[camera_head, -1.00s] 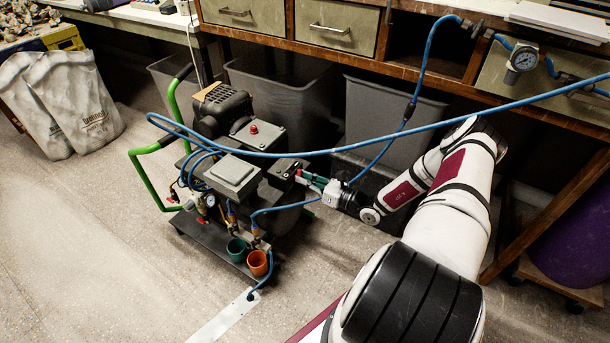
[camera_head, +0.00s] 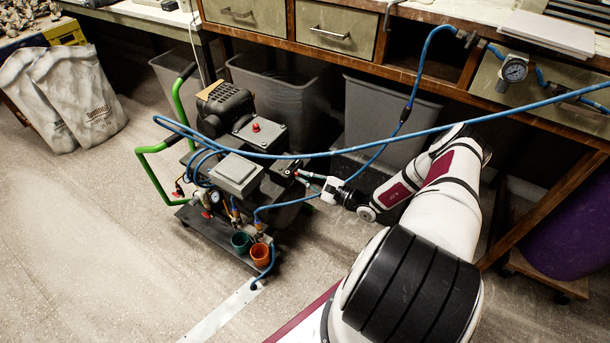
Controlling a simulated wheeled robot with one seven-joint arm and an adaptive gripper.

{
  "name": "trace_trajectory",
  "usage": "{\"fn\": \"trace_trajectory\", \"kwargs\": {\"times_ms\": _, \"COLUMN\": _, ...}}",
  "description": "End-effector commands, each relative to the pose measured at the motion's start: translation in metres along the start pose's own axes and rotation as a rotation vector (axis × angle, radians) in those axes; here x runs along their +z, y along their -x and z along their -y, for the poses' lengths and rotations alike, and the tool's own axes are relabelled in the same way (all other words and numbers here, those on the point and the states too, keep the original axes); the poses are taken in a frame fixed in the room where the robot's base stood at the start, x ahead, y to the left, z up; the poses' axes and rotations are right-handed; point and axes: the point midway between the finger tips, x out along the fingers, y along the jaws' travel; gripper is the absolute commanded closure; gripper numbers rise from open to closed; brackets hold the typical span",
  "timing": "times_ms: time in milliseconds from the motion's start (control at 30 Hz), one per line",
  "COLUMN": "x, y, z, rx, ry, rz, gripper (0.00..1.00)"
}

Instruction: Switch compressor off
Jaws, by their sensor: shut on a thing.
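The compressor (camera_head: 237,169) stands on the floor left of centre in the head view, with a black motor, grey boxes, green handles and blue hoses. A red knob (camera_head: 256,127) sits on top of its rear grey box. My gripper (camera_head: 308,177) reaches in from the right at the compressor's right side. Its fingers are together near a small red part (camera_head: 297,173) beside a dark block. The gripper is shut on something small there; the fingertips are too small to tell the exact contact.
A blue hose (camera_head: 440,130) crosses above my arm from the compressor to the right.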

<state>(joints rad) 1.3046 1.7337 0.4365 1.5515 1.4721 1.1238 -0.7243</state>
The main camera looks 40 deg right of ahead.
Motion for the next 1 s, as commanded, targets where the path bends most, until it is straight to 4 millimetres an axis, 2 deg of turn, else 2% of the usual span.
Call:
{"fn": "trace_trajectory", "kwargs": {"times_ms": 267, "x": 0.0016, "y": -0.0029, "z": 0.0005, "rx": -0.002, "ry": 0.08, "rz": 0.003, "gripper": 1.0}}
{"fn": "trace_trajectory", "kwargs": {"times_ms": 733, "x": 0.0015, "y": -0.0031, "z": 0.0, "rx": -0.001, "ry": 0.093, "rz": 0.004, "gripper": 1.0}}
{"fn": "trace_trajectory", "kwargs": {"times_ms": 833, "x": 0.0015, "y": -0.003, "z": -0.0001, "rx": -0.001, "ry": 0.093, "rz": 0.004, "gripper": 0.74}}
{"fn": "trace_trajectory", "kwargs": {"times_ms": 1000, "x": 0.0013, "y": -0.0023, "z": -0.0003, "rx": 0.0, "ry": 0.092, "rz": 0.004, "gripper": 0.72}}
